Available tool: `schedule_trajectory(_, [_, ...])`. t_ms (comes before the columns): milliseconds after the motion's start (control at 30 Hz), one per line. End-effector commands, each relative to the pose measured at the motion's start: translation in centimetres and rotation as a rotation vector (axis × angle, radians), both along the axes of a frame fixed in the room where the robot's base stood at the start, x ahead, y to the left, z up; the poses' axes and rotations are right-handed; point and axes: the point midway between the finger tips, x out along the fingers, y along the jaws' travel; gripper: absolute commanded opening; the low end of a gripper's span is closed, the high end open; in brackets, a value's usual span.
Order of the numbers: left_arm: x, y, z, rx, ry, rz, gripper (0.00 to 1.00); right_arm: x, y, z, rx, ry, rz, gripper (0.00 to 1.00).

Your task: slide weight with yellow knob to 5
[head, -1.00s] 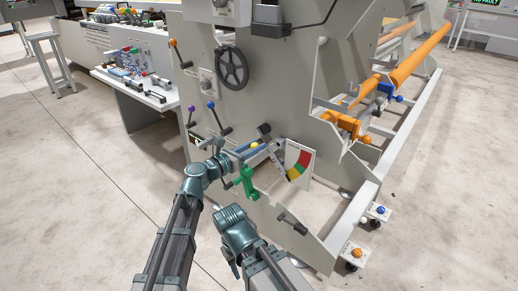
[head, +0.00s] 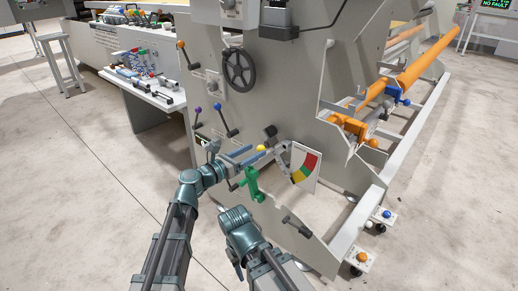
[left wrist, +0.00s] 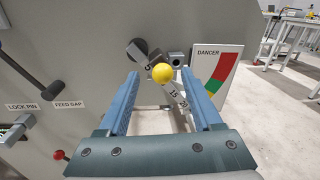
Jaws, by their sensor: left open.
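The yellow knob (left wrist: 162,73) sits on the weight, on a slanted beam (left wrist: 173,94) beside the DANCER gauge (left wrist: 217,72). Marks 5, 15 and 20 show on the beam; the knob is between 5 and 15, and the mark under it is hidden. My left gripper (left wrist: 160,75) is open, its blue fingers to either side of the knob in the picture; I see no contact. In the head view the left gripper (head: 246,157) reaches from the left towards the yellow knob (head: 262,148). My right arm's teal joint shows low in the head view, but its gripper cannot be made out.
A green handle (head: 254,185) hangs just below the left gripper. A red knob (left wrist: 59,155) is at lower left in the wrist view.

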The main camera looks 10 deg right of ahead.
Motion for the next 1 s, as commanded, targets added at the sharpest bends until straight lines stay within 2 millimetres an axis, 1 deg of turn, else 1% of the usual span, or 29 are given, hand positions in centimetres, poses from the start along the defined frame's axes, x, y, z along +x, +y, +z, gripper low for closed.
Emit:
schedule_trajectory(33, [-0.9, 1.3, 0.0, 0.0, 0.0, 0.005, 0.67, 0.0, 0.0, 0.0, 0.0, 0.0, 0.0, 0.5])
schedule_trajectory(100, [-1.8, 2.6, 0.0, 0.0, 0.0, 0.004, 0.67, 0.0, 0.0, 0.0, 0.0, 0.0, 0.0, 0.5])
schedule_trajectory(300, [-3.7, 5.9, 0.0, 0.0, 0.0, 0.004, 0.67, 0.0, 0.0, 0.0, 0.0, 0.0, 0.0, 0.5])
schedule_trajectory(400, [-4.4, 7.1, 0.0, -0.001, 0.001, 0.003, 0.67, 0.0, 0.0, 0.0, 0.0, 0.0, 0.0, 0.5])
schedule_trajectory(500, [-4.8, 7.9, 0.0, -0.001, 0.001, 0.004, 0.67, 0.0, 0.0, 0.0, 0.0, 0.0, 0.0, 0.5])
schedule_trajectory(600, [-5.1, 8.4, 0.0, -0.001, 0.0, 0.002, 0.67, 0.0, 0.0, 0.0, 0.0, 0.0, 0.0, 0.5])
schedule_trajectory(1000, [-5.2, 8.5, 0.0, -0.001, 0.0, 0.002, 0.67, 0.0, 0.0, 0.0, 0.0, 0.0, 0.0, 0.5])
